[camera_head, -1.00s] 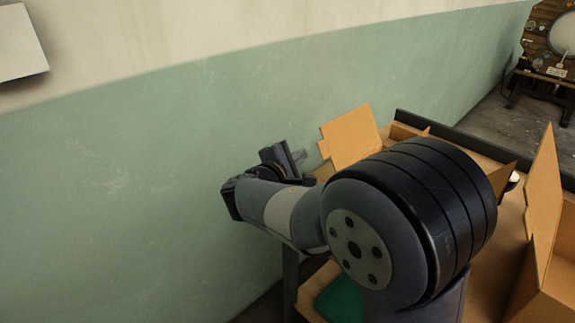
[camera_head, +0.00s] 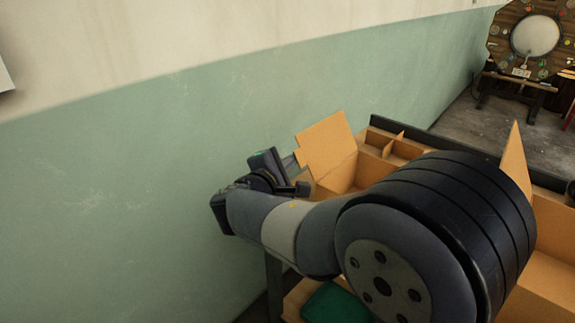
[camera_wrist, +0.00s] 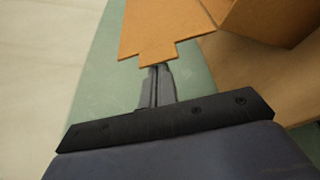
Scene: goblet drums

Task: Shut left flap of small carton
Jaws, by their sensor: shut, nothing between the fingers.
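The left flap (camera_head: 326,143) of the small carton stands up and leans outward in the head view, with a stepped tab on its left edge. The carton body (camera_head: 340,178) is partly hidden behind my arm. In the wrist view the flap (camera_wrist: 165,25) hangs at the top, its tab just beyond the fingertips. My gripper (camera_head: 292,160) is at the flap's outer left side, close to its tabbed edge. The fingers (camera_wrist: 159,72) are shut with nothing between them. Whether they touch the flap I cannot tell.
A divided cardboard box (camera_head: 405,150) stands behind the carton, and another open carton (camera_head: 545,275) is at right. A green item (camera_head: 335,303) lies below my arm. The green wall (camera_head: 120,190) runs close along the left.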

